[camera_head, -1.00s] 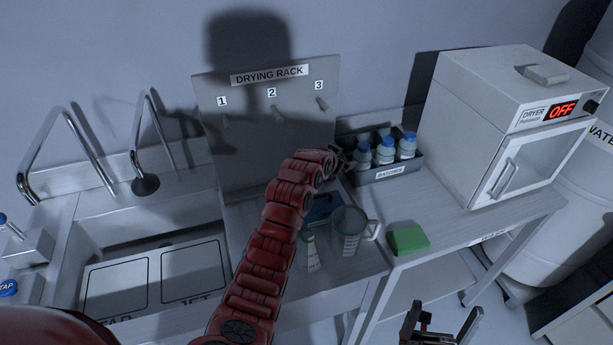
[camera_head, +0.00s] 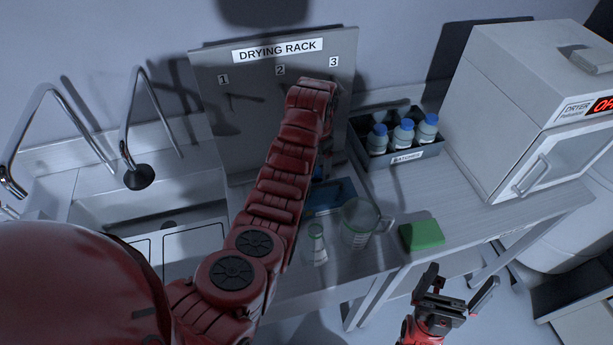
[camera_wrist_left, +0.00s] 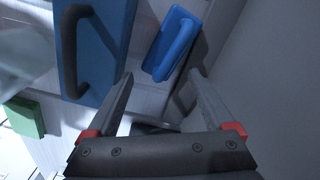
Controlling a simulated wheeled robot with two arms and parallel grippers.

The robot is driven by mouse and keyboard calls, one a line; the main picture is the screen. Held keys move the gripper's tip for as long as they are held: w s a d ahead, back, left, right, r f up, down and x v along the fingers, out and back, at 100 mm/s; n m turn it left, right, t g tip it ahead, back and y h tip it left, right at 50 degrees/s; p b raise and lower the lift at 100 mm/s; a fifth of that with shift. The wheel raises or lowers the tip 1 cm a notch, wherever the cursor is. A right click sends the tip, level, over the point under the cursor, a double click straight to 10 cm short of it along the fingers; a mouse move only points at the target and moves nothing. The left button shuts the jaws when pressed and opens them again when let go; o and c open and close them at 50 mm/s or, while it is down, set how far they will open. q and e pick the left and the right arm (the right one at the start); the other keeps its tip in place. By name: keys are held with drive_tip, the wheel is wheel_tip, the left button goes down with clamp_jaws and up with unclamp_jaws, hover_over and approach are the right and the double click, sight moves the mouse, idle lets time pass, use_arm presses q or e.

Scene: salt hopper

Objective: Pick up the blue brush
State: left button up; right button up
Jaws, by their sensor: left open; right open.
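In the left wrist view a bright blue handled piece (camera_wrist_left: 172,45), which looks like the blue brush, lies just beyond my open left gripper (camera_wrist_left: 162,76), roughly in line with the gap between its fingers. Nothing is between the fingers. A larger darker blue piece with a dark handle (camera_wrist_left: 98,45) lies to its left; it shows in the head view as a blue shape (camera_head: 335,194) on the counter, partly behind my left arm. My left gripper is mostly hidden by that arm in the head view. My right gripper (camera_head: 461,276) is open and empty, low in front of the counter.
The drying rack board (camera_head: 235,110) with numbered pegs stands behind. A glass jug (camera_head: 357,225), a small flask (camera_head: 314,245) and a green sponge (camera_head: 422,235) are near the counter front. The bottle tray (camera_head: 405,158) and dryer (camera_head: 530,110) stand right; the sink is left.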

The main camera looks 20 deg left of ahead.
use_arm(q)
drive_tip(key=shift+f+p, duration=0.6)
drive_tip(key=shift+f, duration=0.8)
clamp_jaws()
